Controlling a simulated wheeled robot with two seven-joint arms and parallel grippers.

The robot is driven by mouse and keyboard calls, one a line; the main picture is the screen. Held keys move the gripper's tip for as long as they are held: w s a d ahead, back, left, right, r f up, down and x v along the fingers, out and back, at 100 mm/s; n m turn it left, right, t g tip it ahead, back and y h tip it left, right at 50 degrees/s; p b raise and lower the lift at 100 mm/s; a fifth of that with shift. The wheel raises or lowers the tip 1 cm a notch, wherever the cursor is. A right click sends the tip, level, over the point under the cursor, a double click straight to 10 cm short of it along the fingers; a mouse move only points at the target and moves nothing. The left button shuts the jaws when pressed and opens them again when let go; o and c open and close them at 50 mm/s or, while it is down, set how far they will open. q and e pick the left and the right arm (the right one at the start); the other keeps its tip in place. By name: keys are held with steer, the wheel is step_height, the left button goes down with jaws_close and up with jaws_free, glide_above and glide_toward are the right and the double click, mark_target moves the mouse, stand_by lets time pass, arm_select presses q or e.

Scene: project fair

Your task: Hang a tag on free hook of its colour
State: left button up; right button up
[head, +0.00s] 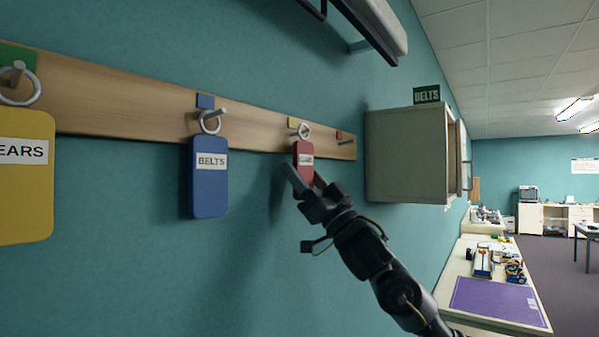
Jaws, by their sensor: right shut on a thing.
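My right gripper (303,186) is shut on the lower part of a red tag (305,152) with a white label, its text too small to read. The tag's ring (304,131) is at the hook under the yellow patch (292,122); I cannot tell whether it is around that hook or in front of it. The hook by the red patch (339,135), at the rail's right end, is bare. A blue BELTS tag (210,190) hangs under the blue patch (205,101). A yellow tag (24,200), its label partly cut off, hangs under the green patch (18,56). My left gripper is out of view.
The wooden rail (110,100) runs along the teal wall. A shelf (375,25) juts out above. A workbench with a purple mat (495,300) stands lower right.

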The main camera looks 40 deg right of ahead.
steer(key=s+d, duration=0.2)
steer(key=s, duration=0.4)
steer(key=shift+s+b, duration=0.15)
steer(key=shift+b, duration=0.25)
stand_by(0.6)
steer(key=shift+r, duration=0.1)
stand_by(0.4)
steer(key=shift+h, duration=0.3)
steer(key=s+a+f+m+h, duration=0.2)
steer(key=a+h, duration=0.1)
steer(key=a, duration=0.4)
steer(key=w+a+f+b, duration=0.2)
steer(key=a+f, duration=0.1)
steer(key=f, duration=0.8)
steer(key=w+a+f+b, duration=0.1)
steer(key=a+f+b, duration=0.15)
steer(key=f, duration=0.75)
steer(key=s+a+f+h+b, duration=0.1)
steer(key=s+a+f+b, duration=0.1)
steer(key=f, duration=1.2)
steer(key=s+a+f+m+h+b, duration=0.1)
steer(key=s+f, duration=0.3)
steer(key=f, duration=0.9)
steer(key=s+a+f+t+h+b, duration=0.1)
steer(key=s+a+f+h+b, duration=0.1)
steer(key=f, duration=1.2)
steer(key=shift+s+a+f+b, duration=0.3)
steer(key=shift+s+b, duration=0.4)
steer(key=shift+s, duration=0.25)
